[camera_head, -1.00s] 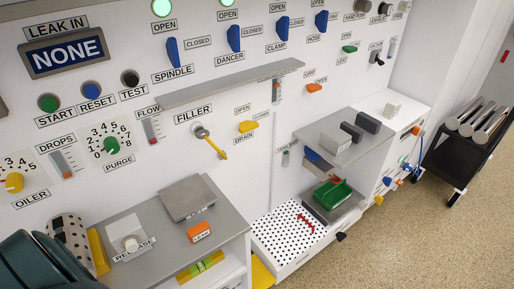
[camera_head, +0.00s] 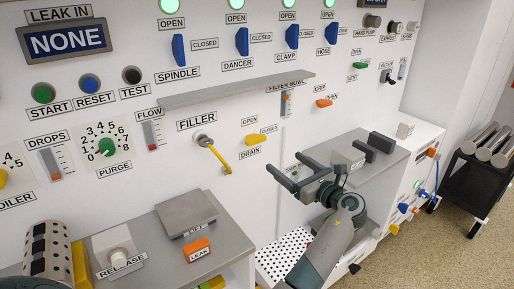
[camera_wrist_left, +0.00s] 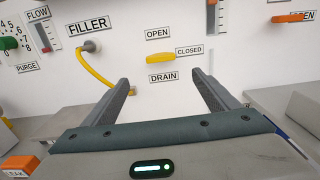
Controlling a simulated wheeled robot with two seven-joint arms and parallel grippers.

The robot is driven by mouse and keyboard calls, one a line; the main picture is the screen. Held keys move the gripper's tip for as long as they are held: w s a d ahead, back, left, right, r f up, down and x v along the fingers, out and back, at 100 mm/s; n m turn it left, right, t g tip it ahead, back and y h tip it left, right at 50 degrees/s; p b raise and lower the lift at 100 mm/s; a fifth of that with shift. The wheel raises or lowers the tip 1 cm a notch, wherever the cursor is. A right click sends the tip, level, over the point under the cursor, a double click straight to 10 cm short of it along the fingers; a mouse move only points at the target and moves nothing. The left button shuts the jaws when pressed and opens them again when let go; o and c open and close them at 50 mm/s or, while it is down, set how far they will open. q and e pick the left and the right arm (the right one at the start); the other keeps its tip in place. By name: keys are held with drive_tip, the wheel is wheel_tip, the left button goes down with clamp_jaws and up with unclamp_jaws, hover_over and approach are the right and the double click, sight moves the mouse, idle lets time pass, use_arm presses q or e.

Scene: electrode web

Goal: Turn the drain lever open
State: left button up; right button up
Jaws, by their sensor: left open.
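The yellow drain lever (camera_head: 256,139) is on the white wall panel, above its DRAIN label (camera_head: 250,152). The lever lies nearly flat, its right end towards the CLOSED label (camera_head: 269,129); the OPEN label (camera_head: 250,121) is above it. My left gripper (camera_head: 288,165) is open and empty, to the lower right of the lever in the head view. In the left wrist view the lever (camera_wrist_left: 161,58) shows ahead, between and beyond the two spread fingers (camera_wrist_left: 164,82), apart from them. My right gripper is not in view.
A yellow hose (camera_head: 220,158) hangs from the filler port left of the lever. A grey shelf (camera_head: 235,90) juts out above. A grey block (camera_head: 186,213) and an orange LEAK block (camera_head: 196,250) sit on the lower left ledge. Dark blocks (camera_head: 382,142) stand on the right ledge.

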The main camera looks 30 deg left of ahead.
sight(258, 142)
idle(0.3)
use_arm(q)
drive_tip(key=p+x, duration=0.1)
drive_tip(key=x, duration=1.5)
drive_tip(key=shift+w+a, duration=0.35)
drive_tip(key=shift+a, duration=0.3)
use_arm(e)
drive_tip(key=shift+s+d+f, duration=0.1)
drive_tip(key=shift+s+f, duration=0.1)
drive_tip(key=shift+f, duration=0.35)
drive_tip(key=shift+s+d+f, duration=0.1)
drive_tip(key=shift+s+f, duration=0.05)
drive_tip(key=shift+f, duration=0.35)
use_arm(q)
drive_tip(key=c, duration=1.1)
drive_tip(key=shift+o, duration=0.2)
